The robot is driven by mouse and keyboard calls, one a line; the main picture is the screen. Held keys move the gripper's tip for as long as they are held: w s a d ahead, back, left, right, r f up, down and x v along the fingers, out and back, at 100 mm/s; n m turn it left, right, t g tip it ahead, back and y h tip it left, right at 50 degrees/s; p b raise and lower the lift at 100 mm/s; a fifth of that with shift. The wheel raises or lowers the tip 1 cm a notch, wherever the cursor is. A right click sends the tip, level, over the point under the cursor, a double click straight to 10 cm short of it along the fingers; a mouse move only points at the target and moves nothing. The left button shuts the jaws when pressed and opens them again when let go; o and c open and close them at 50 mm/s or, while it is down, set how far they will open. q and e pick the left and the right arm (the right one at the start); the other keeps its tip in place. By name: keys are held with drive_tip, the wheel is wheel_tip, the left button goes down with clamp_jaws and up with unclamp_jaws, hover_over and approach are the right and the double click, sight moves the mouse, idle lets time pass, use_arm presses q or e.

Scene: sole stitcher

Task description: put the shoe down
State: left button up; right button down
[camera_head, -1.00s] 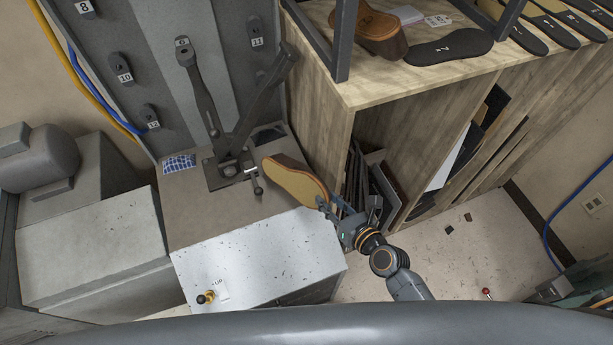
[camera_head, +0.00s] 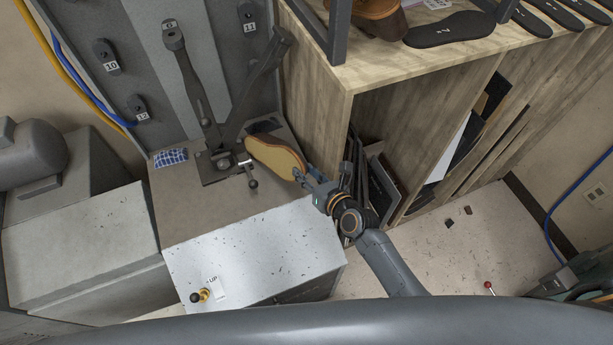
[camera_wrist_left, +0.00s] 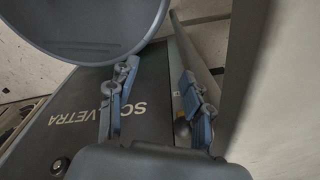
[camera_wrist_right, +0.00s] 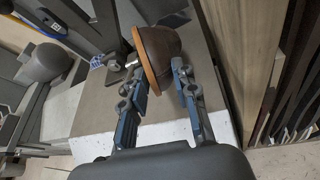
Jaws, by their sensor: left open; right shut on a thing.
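The shoe (camera_head: 276,157) shows its tan sole in the head view, with a thin brown edge. My right gripper (camera_head: 306,178) is shut on one end of it and holds it tilted beside the machine's levers, over the grey machine top (camera_head: 185,208). In the right wrist view the shoe (camera_wrist_right: 160,55) shows a dark brown upper and an orange-brown sole edge, between the fingers of my right gripper (camera_wrist_right: 160,85). I cannot tell whether the shoe touches the machine top. My left gripper (camera_wrist_left: 155,85) is open and empty in the left wrist view; the head view does not show it.
The lever post (camera_head: 196,85) stands left of the shoe. A wooden shelf unit (camera_head: 318,110) rises close on the right, with another brown shoe (camera_head: 378,12) and dark soles (camera_head: 450,28) on top. A white box top (camera_head: 250,250) with a knob (camera_head: 202,296) is clear in front.

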drive_tip(key=shift+r, duration=0.1)
drive_tip(key=c, duration=1)
unclamp_jaws()
drive_tip(key=shift+s, duration=0.1)
drive_tip(key=shift+c, duration=0.2)
drive_tip(key=v, duration=1.2)
